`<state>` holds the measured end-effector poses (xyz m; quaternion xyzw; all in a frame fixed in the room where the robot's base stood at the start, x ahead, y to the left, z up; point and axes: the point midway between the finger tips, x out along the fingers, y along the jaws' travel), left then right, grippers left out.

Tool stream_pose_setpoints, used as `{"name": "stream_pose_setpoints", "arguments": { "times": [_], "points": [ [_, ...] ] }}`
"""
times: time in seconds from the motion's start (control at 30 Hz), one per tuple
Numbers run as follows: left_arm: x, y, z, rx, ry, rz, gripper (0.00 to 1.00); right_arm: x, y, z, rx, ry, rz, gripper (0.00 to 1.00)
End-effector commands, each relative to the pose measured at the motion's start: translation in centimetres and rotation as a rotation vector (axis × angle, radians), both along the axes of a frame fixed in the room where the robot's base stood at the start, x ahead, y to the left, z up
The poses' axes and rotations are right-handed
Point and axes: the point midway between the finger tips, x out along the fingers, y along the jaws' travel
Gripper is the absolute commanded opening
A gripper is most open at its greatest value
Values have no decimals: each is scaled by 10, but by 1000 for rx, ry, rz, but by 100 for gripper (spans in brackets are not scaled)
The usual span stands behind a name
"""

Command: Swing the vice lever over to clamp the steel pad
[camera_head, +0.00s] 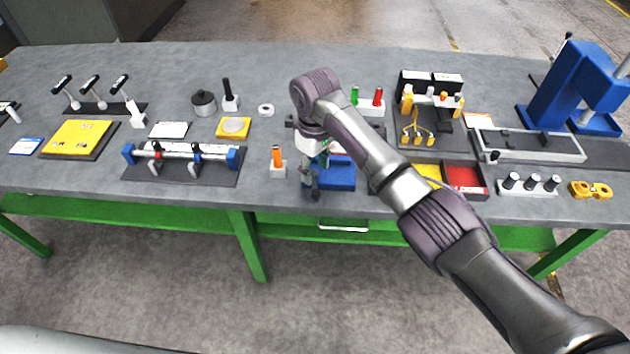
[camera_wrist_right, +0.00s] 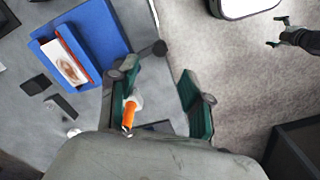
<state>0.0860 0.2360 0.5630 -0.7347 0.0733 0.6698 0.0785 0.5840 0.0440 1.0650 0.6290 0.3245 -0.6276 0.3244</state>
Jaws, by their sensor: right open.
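The blue vice (camera_head: 337,178) sits near the bench's front edge, just right of my right gripper. In the right wrist view the vice (camera_wrist_right: 106,27) is at upper left, with a pale pad (camera_wrist_right: 66,62) against its jaw. A dark ball knob (camera_wrist_right: 159,47), apparently the lever's end, lies just beyond my fingertips; its arm is partly hidden by a finger. My right gripper (camera_head: 312,188) points down, fingers apart and empty, and is also in the right wrist view (camera_wrist_right: 158,82). My left gripper (camera_wrist_right: 279,32) appears at the upper right there, with its small fingers spread.
An orange-handled tool (camera_head: 277,156) stands in a white block close left of my right gripper. A red tray (camera_head: 465,180) lies to the right, a clamp fixture with blue ends (camera_head: 184,150) to the left. The floor in front of the bench is clear.

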Motion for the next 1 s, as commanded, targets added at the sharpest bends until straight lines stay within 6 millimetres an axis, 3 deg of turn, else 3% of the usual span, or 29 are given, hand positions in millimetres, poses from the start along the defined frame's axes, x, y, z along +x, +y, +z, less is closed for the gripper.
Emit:
{"name": "stream_pose_setpoints", "arguments": {
  "times": [0.2,0.37,0.83,1.0],
  "points": [
    [0,-1,0,-1,0,0,100,0,1,31,1,-2,1,49],
    [0,-1,0,-1,0,0,100,0,1,38,1,-1,1,49],
    [0,-1,0,-1,0,0,100,-1,1,37,2,1,0,49],
    [0,-1,0,-2,0,0,100,-17,1,10,54,9,-19,49]
  ]
}}
